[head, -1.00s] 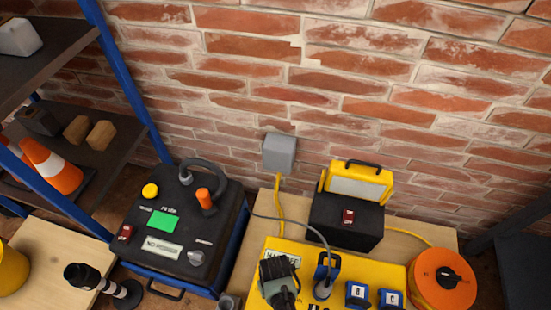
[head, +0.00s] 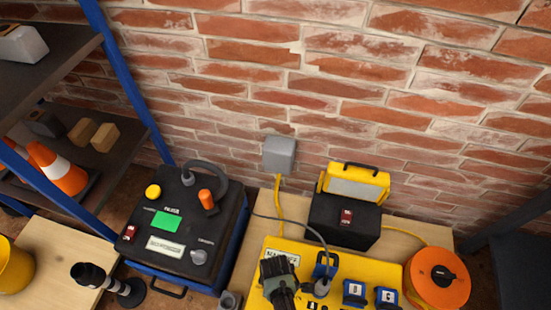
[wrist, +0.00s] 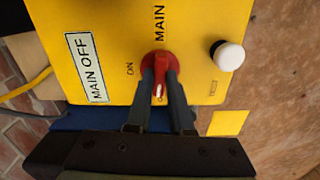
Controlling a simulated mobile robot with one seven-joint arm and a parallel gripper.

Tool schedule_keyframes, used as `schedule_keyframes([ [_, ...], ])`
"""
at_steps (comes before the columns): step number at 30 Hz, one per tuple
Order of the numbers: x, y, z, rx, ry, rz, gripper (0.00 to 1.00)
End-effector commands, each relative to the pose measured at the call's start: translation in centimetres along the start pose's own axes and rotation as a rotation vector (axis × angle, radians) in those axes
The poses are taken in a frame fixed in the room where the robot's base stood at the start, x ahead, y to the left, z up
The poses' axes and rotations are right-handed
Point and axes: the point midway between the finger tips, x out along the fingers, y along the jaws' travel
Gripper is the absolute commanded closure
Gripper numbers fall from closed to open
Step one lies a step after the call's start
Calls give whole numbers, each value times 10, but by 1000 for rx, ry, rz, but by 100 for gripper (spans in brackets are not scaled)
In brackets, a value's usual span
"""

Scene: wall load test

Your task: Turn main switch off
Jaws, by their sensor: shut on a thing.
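The main switch (wrist: 160,66) is a red rotary knob on a yellow panel (wrist: 200,30) in the wrist view. A white mark on the knob points toward the bottom of the picture. The word MAIN is printed beside it, and a label (wrist: 87,67) reads MAIN OFF. My gripper (wrist: 160,82) has one dark finger on each side of the knob and is shut on it. The fingers partly hide the lettering below the knob. A yellow box (head: 312,258) stands there at the bottom.
A white round button (wrist: 229,55) sits near the knob. An orange reel (head: 437,278), a black unit (head: 345,222) and a black-topped machine (head: 190,228) stand nearby. A shelf (head: 110,175) is at left.

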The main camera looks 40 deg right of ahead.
Motion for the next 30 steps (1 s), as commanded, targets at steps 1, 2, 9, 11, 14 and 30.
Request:
schedule_keyframes([
  [1, 0, 0, 0, -23, 1, -1, 100],
  [2, 0, 0, 0, -35, 1, 0, 100],
  [9, 0, 0, -1, -101, 1, 0, 100],
  [11, 0, 0, -1, -108, 1, 0, 100],
  [14, 0, 0, -1, -115, 1, 1, 100],
  [30, 0, 0, 0, -116, 1, 1, 50],
])
